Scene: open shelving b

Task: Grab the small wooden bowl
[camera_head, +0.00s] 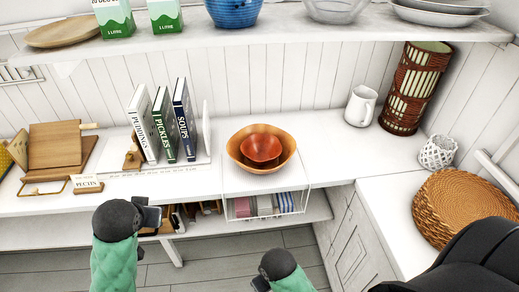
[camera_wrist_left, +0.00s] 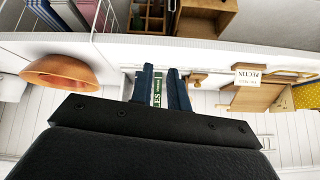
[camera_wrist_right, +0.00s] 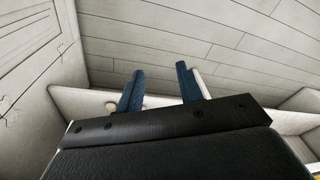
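A small reddish wooden bowl (camera_head: 261,148) sits inside a larger light-brown wooden bowl (camera_head: 237,150) on the white counter, right of the books. My left gripper (camera_head: 152,216) is in front of the counter, left of and apart from the bowls. Its fingers (camera_wrist_left: 161,80) are open and empty, with a book showing beyond the gap. My right gripper (camera_head: 261,284) is low at the bottom of the head view; its fingers (camera_wrist_right: 160,85) are open and empty.
Upright books (camera_head: 160,124) stand left of the bowls. A wire rack (camera_head: 268,203) hangs below them. A white jug (camera_head: 361,106), a tall woven vase (camera_head: 414,88) and a wicker tray (camera_head: 462,207) are to the right. An upper shelf (camera_head: 290,30) overhangs the counter.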

